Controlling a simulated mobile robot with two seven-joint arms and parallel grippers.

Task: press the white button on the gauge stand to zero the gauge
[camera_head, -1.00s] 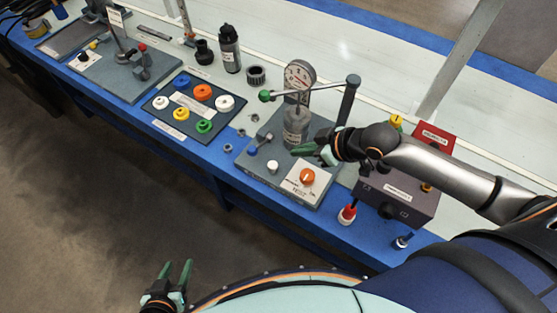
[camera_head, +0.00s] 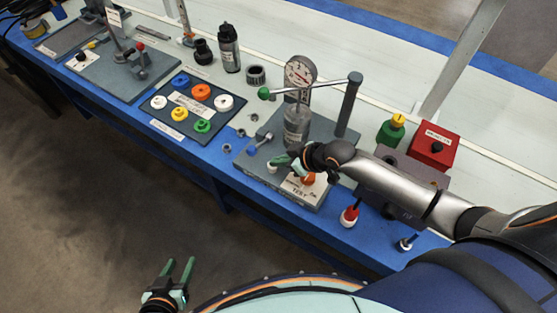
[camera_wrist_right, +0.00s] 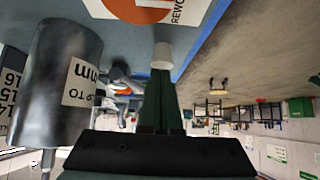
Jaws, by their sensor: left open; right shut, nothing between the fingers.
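The white button (camera_head: 272,168) stands on the front left of the gauge stand's grey base (camera_head: 262,185). The round dial gauge (camera_head: 300,72) is at the top of the stand, above a grey cylinder (camera_head: 297,125). My right gripper (camera_head: 280,161) is shut and empty, its green fingertips right beside the button. In the right wrist view, the white button (camera_wrist_right: 162,55) appears just past the tips of the shut fingers (camera_wrist_right: 161,72). I cannot tell whether they touch it. My left gripper (camera_head: 180,268) is open and empty, low over the floor, away from the bench.
A lever with a green ball (camera_head: 264,93) crosses beside the gauge. A tray of coloured caps (camera_head: 180,122) lies left. A red box (camera_head: 436,146) and a green box (camera_head: 391,133) are at right.

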